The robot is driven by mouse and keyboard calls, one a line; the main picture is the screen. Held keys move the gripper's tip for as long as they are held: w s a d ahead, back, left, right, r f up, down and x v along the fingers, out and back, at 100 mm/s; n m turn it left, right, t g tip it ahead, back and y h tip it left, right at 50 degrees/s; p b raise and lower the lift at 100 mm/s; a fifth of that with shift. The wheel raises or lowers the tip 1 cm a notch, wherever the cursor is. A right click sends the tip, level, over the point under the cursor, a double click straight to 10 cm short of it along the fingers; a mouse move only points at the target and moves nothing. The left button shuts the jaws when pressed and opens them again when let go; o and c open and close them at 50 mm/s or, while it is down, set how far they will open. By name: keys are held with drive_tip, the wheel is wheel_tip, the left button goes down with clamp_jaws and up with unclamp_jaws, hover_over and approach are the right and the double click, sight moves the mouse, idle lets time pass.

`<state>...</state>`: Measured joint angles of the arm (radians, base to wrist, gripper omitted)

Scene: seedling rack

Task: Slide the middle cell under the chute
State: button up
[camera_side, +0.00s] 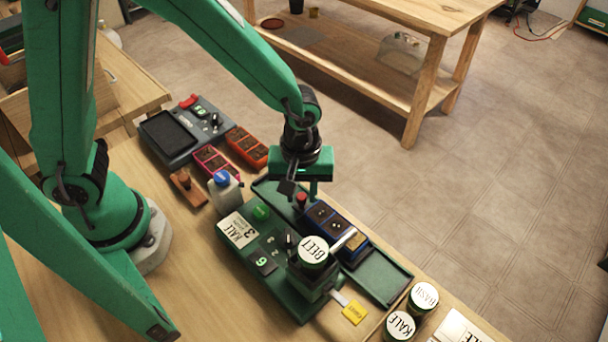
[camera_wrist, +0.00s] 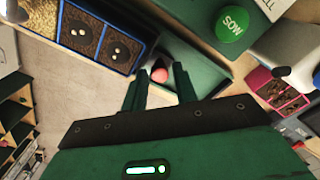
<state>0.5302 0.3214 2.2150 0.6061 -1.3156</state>
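A blue-rimmed tray of soil cells (camera_side: 325,219) sits in a green channel; the wrist view shows two of its cells (camera_wrist: 122,48), each with dark round spots on the soil. A metal chute (camera_side: 343,240) slopes from below the BEET jar (camera_side: 314,250) over the tray's right part, hiding some of it; I cannot tell exactly which cell lies under its mouth. A red knob (camera_side: 301,198) stands at the tray's left end and also shows in the wrist view (camera_wrist: 159,74). My gripper (camera_side: 302,189) is just above the knob, its fingers (camera_wrist: 160,84) apart and empty.
The green channel (camera_side: 385,277) is bare to the right of the tray. The seeder has a green SOW button (camera_side: 261,212). A white bottle with a blue cap (camera_side: 224,190) and pink and orange trays (camera_side: 247,147) stand to the left; KALE (camera_side: 401,326) and BASIL (camera_side: 422,299) jars at lower right.

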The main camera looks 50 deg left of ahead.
sight(316, 208)
clamp_jaws()
drive_tip(key=shift+d, duration=2.05)
unclamp_jaws()
drive_tip(key=shift+r, duration=0.15)
drive_tip(key=shift+r, duration=3.75)
